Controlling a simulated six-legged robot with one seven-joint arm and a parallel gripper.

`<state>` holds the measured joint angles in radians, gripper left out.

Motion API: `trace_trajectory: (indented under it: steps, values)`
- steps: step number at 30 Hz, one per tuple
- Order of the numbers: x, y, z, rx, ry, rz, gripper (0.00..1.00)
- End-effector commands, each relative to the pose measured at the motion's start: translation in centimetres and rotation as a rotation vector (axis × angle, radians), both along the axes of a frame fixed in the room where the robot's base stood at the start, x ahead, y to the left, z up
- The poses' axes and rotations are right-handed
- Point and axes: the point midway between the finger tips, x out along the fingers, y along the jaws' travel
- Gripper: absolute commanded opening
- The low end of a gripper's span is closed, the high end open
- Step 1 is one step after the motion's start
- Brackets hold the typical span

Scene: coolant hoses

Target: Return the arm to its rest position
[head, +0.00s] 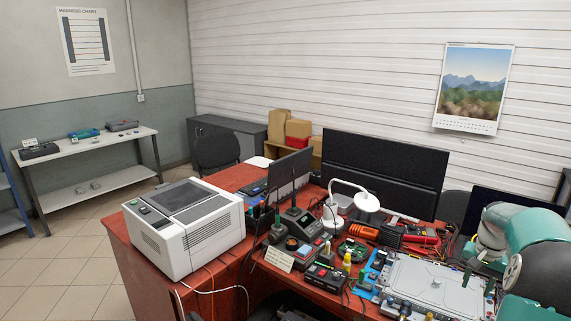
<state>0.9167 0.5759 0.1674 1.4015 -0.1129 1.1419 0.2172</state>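Part of my arm shows at the right edge of the head view, with teal and white links and a large dark rounded part. It is in front of the desk's right end and hides what lies behind it. My gripper is not in view, so I cannot see whether it holds anything. A light grey flat panel (432,284) with small fittings along its edges lies on the desk at the lower right, just left of my arm. A blue mat (364,281) shows at its left side.
A red-brown desk (240,178) is crowded with tools, a white lamp (362,200), monitors (385,165) and a white boxy machine (185,226). A light side table (85,150) stands at the far left wall. The tiled floor (70,262) at the left is clear.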

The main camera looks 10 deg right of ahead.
Motion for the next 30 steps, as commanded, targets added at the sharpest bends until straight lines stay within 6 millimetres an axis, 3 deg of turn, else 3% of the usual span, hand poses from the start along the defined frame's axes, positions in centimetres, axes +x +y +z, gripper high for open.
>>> trace_trajectory:
  steps: [1,6,14,21,30]
  values:
    - [0.8,2.3,1.8,-0.019,-0.011,0.043,0.40]
    - [2.0,10.3,6.5,-0.074,-0.044,0.181,0.40]
    - [0.5,22.1,11.7,-0.143,-0.113,0.383,0.40]
    - [-3.7,31.6,14.2,-0.189,-0.196,0.559,0.40]
    - [-11.0,40.7,14.1,-0.216,-0.320,0.774,0.40]
